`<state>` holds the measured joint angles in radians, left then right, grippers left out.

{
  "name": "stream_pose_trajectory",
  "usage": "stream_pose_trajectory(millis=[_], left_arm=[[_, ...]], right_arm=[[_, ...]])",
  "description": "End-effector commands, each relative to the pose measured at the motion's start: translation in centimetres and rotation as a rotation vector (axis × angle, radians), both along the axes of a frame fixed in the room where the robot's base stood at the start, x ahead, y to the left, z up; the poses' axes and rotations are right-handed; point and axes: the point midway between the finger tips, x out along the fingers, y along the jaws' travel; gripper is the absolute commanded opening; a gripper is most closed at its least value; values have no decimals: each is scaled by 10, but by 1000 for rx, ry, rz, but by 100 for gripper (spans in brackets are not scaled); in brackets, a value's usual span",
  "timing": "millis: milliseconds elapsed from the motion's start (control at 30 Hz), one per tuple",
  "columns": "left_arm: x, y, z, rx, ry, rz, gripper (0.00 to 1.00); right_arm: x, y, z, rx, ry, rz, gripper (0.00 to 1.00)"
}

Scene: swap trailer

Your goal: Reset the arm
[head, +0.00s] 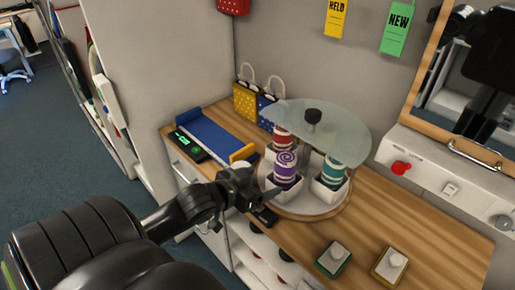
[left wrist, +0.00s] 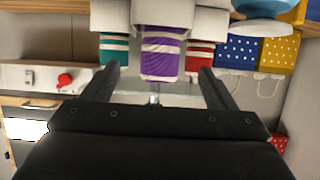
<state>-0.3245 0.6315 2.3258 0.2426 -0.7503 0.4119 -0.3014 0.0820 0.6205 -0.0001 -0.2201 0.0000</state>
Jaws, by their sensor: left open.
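My left gripper (head: 268,204) is open and empty at the front edge of the wooden counter, just in front of a round carousel (head: 312,208). The carousel holds a purple-and-white can (head: 286,168), a red-and-white can (head: 283,137) and a teal-and-white can (head: 333,171) in white cups, under a clear round cover (head: 325,125). In the left wrist view, which appears upside down, the purple can (left wrist: 163,52) lies between the two open fingers (left wrist: 160,85), apart from them. My right gripper is not in view.
Yellow and blue dotted bags (head: 245,103) stand behind. Two boxes with white knobs (head: 335,257) sit at the front right. Right of the carousel, the counter (head: 415,225) is clear.

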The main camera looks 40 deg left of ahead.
Motion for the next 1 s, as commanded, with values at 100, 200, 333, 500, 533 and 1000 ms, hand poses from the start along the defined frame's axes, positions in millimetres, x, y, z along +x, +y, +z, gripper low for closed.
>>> stream_pose_trajectory(millis=[100, 200, 333, 500, 533, 1000], left_arm=[[-5, 0, 3, 0, -1, -1, 79], [-7, 0, 4, -1, -2, -2, 79], [-7, 0, 4, -1, -2, -1, 79], [-6, 0, 4, -1, -2, -1, 79], [-6, 0, 4, -1, -2, -1, 79], [-59, -3, -55, 68, 255, 111, 79]], right_arm=[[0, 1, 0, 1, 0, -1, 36], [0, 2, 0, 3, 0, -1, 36], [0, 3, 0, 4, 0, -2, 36], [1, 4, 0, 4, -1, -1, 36], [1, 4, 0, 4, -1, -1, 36], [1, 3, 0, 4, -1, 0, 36]])
